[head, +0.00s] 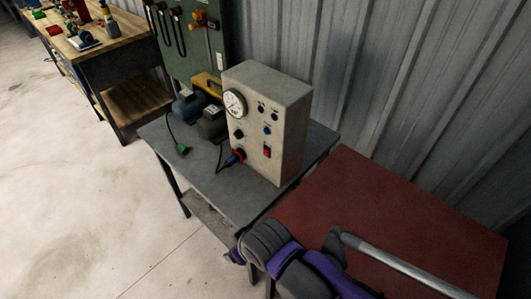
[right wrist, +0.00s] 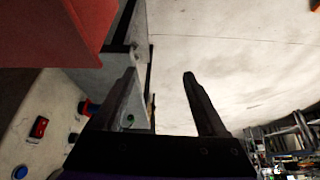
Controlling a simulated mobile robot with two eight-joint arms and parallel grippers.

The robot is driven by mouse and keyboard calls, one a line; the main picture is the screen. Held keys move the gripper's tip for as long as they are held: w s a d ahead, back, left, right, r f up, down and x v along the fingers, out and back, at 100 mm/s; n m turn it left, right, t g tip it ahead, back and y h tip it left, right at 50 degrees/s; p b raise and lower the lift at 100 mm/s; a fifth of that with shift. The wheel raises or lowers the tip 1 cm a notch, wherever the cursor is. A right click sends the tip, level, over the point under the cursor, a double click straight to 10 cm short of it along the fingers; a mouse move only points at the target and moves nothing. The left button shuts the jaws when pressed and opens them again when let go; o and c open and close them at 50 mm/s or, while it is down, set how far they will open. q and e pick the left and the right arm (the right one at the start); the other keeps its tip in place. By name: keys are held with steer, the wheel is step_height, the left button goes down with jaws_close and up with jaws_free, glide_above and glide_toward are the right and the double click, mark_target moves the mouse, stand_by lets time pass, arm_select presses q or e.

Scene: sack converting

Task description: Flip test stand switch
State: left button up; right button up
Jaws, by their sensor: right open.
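The test stand (head: 262,84) is a beige box with a round gauge, several small knobs and a red switch (head: 267,151) low on its front face. It stands upright on a grey table. In the right wrist view the red switch (right wrist: 40,127) and part of the test stand's panel (right wrist: 22,150) show at the lower left. My right gripper (right wrist: 159,75) is open and empty, with the panel to the left of its fingers, apart from the switch. In the head view my purple and grey arm is at the bottom, and its fingers cannot be made out. My left gripper is not in view.
A red-topped table (head: 400,215) stands at the right against the corrugated wall (head: 400,90). A wooden workbench (head: 110,40) is at the back left. The floor at left is clear.

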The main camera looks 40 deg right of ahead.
steer(key=c, duration=0.4)
steer(key=shift+w+d+r+n, duration=0.15)
steer(key=shift+w+n, duration=0.05)
steer(key=shift+n, duration=0.2)
steer(key=shift+c, duration=0.9)
steer(key=w+d+n, duration=0.1)
steer(key=w+r+n+g+h, duration=0.1)
steer(key=n, duration=0.1)
steer(key=w+d+r+n+h, duration=0.1)
steer(key=shift+d+n+g+b, duration=0.3)
steer(key=shift+d+b, duration=0.05)
steer(key=shift+b, duration=0.05)
jaws_close()
steer(key=w+d+r+n+g+h+b, duration=0.1)
steer(key=w+d+r+n+h, duration=0.2)
steer(key=w+n, duration=0.3)
steer(key=w+d+r+n+g+h+b, duration=0.1)
steer(key=w+d+r+n+g+h, duration=0.1)
steer(key=w+r+n+h, duration=0.3)
steer(key=shift+w+d+r+n, duration=0.4)
steer(key=shift+w+d+n, duration=0.45)
steer(key=shift+n, duration=0.45)
